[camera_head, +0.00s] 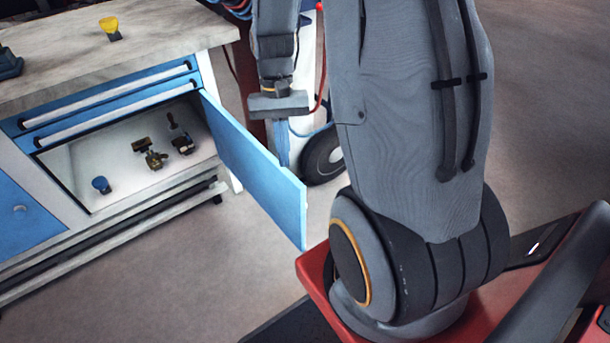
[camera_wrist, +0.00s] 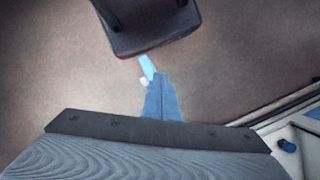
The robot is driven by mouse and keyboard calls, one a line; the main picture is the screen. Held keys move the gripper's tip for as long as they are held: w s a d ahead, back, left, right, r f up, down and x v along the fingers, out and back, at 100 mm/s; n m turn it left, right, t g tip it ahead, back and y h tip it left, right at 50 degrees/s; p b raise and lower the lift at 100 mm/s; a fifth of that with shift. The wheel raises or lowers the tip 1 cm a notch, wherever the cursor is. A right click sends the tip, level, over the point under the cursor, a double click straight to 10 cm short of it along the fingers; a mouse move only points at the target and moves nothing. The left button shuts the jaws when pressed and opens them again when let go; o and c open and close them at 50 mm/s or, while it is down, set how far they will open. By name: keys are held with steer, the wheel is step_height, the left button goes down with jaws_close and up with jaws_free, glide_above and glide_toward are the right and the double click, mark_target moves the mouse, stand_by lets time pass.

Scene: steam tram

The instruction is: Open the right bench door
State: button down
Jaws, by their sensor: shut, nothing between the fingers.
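The right bench door (camera_head: 253,170) is a blue panel. It stands swung wide out from the bench, its far end near my red base, and the compartment behind it is exposed. My gripper (camera_head: 283,152) points down on the far side of the door, at its top edge in the head view. Its blue fingers are shut and empty; their tips are partly hidden by the door there. In the wrist view the fingers (camera_wrist: 162,97) show below a light blue strip, probably the door's edge (camera_wrist: 147,66). I cannot tell whether they touch it.
The open compartment (camera_head: 85,160) holds a blue cup (camera_head: 101,185) and several small dark fittings (camera_head: 155,157). Two blue drawers (camera_head: 110,93) above are shut. A blue left door (camera_head: 25,215) is shut. A yellow item (camera_head: 110,27) stands on the worktop. A black wheel (camera_head: 322,160) is behind the door.

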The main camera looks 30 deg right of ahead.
steer(key=s+d+r+m+t+y+b, duration=0.1)
steer(key=d+m+t+y+b, duration=0.15)
steer(key=d+m, duration=0.9)
steer(key=s+a+f, duration=0.1)
steer(key=a+f, duration=0.6)
steer(key=f, duration=0.2)
